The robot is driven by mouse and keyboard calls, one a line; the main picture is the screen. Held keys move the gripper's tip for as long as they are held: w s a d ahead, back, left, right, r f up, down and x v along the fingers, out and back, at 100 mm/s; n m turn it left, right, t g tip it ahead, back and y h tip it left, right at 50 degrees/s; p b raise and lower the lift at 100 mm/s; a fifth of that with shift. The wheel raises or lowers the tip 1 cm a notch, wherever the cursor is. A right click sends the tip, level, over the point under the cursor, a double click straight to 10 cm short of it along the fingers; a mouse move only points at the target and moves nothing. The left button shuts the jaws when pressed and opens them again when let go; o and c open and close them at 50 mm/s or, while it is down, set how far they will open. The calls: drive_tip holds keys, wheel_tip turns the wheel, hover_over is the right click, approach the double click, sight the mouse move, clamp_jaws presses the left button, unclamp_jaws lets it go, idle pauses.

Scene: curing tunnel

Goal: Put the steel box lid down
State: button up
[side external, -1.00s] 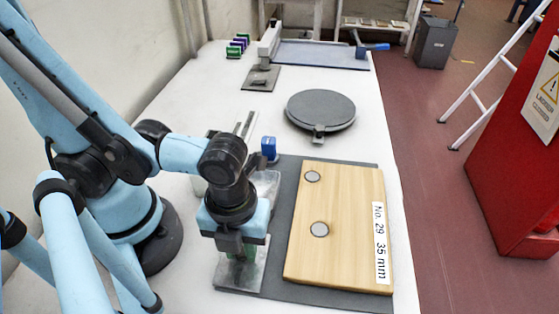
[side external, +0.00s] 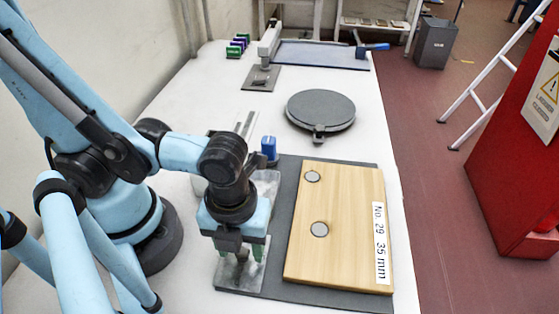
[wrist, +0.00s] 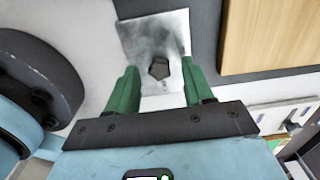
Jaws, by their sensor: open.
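The steel box lid (side external: 229,279) is a square, dull grey plate lying flat at the front left of the dark mat. Its dark knob shows in the wrist view (wrist: 159,68), standing up from the plate (wrist: 155,32). My gripper (side external: 242,257) is open just above the lid. Its green fingers stand apart on either side of the knob, with gaps visible in the wrist view (wrist: 159,78). A greyish metal object (side external: 268,186) stands behind my wrist, partly hidden; I cannot tell whether it is the box.
A wooden board (side external: 345,215) with two round discs and a label lies right of the lid on the dark mat (side external: 283,225). A blue object (side external: 269,147) stands behind. A round grey plate (side external: 320,109) lies farther back, with white table free around it.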

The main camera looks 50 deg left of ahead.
sight(242, 252)
drive_tip(key=shift+r, duration=5.75)
drive_tip(key=w+a+n+t, duration=0.7)
drive_tip(key=w+a+n, duration=0.7)
drive_tip(key=n, duration=1.3)
drive_tip(key=shift+w+a, duration=0.25)
drive_tip(key=shift+w, duration=0.35)
